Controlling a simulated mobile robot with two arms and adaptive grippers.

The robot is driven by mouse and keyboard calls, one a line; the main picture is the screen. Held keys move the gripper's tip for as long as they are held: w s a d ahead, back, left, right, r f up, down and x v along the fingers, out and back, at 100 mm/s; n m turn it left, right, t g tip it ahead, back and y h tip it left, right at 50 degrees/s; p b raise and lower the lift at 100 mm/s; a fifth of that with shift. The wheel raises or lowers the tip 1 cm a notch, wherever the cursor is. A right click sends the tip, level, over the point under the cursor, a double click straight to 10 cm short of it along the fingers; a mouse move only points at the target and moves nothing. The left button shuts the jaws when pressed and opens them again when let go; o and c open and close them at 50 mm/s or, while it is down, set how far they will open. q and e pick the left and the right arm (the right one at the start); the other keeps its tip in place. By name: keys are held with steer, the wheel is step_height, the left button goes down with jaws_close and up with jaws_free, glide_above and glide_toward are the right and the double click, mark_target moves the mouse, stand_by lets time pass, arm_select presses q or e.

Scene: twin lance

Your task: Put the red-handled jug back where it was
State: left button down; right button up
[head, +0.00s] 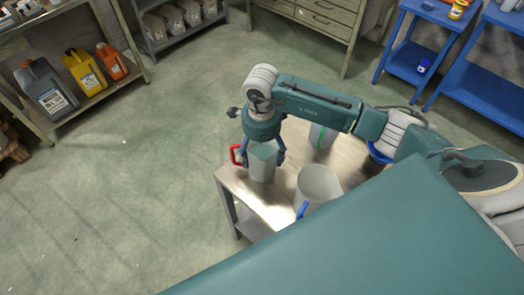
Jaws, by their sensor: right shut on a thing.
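The red-handled jug (262,168) is a light grey vessel with its red handle pointing left. It is upright at the left end of a small table (273,206). My right gripper (263,152) comes down from above and is shut on the jug, one finger on each side. I cannot tell whether the jug's base touches the table. My left gripper is not in view.
A blue-handled jug (320,181) stands to the right on the table, nearer me. A green-striped jug (318,137) stands behind, partly under my arm. A blue item (380,154) is at the right. Shelves with canisters (47,88) stand left; the floor between is clear.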

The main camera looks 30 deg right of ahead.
steer(key=o, duration=1.9)
steer(key=shift+o, duration=0.2)
steer(key=shift+r, duration=0.1)
step_height(320, 180, up, 12)
steer(key=b, duration=0.3)
